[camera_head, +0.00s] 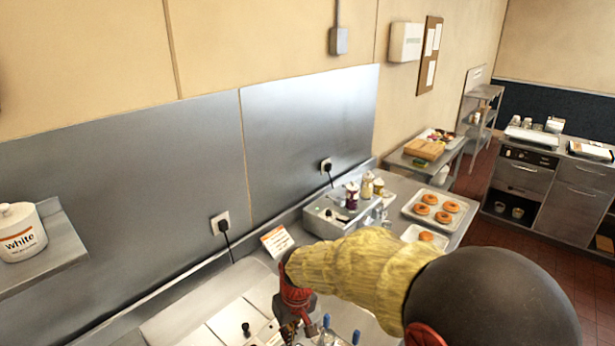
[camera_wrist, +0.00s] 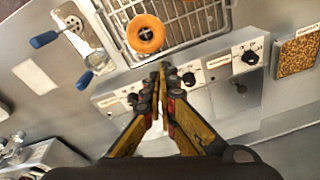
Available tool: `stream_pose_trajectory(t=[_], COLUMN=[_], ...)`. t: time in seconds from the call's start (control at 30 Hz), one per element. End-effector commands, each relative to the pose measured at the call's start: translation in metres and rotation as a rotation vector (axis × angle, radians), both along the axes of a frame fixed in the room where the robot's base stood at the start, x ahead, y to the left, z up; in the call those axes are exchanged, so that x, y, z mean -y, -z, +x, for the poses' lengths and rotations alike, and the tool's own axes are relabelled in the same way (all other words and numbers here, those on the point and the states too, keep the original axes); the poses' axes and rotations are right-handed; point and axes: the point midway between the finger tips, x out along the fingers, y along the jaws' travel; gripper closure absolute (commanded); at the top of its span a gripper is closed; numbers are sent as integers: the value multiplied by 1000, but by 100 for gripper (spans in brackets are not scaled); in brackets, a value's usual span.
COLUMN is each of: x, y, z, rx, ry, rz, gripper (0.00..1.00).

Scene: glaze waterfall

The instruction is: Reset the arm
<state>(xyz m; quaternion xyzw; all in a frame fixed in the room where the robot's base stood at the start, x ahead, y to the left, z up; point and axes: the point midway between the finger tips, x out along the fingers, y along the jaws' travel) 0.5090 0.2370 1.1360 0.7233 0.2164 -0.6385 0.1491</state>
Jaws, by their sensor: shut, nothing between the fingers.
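My arm, with a yellow sleeve and a black and red joint, reaches across the lower right of the head view. My gripper shows clearly in the wrist view (camera_wrist: 161,68), its two fingers closed together at the tips with nothing between them. It is over the front panel of a steel machine (camera_wrist: 190,80) with black knobs. An orange-brown ring doughnut (camera_wrist: 145,33) lies on a wire rack (camera_wrist: 185,22) just beyond the fingertips.
In the head view, a tray (camera_head: 408,212) of doughnuts sits on the counter at right. A steel box (camera_head: 325,218) with small jars stands against the wall. A white canister (camera_head: 20,232) rests on the left shelf. Blue-handled tools (camera_wrist: 45,39) lie left of the rack. Red floor (camera_head: 520,265) is open at right.

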Motion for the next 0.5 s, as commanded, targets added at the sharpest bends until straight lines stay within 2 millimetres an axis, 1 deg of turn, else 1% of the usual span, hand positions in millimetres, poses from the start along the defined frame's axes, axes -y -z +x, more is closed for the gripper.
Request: stream_pose_trajectory(t=[0.03,0.17,0.27,0.4,0.5], x=[9,37,63,105,133], y=[-4,-17,-30,-46,-53], z=[-8,-32,-55,-93,-120], rx=[-2,-11,-7,13,38], ry=[17,66,117,202,259], rz=[-2,-13,-18,-21,-20], gripper=[100,100,100,100,100])
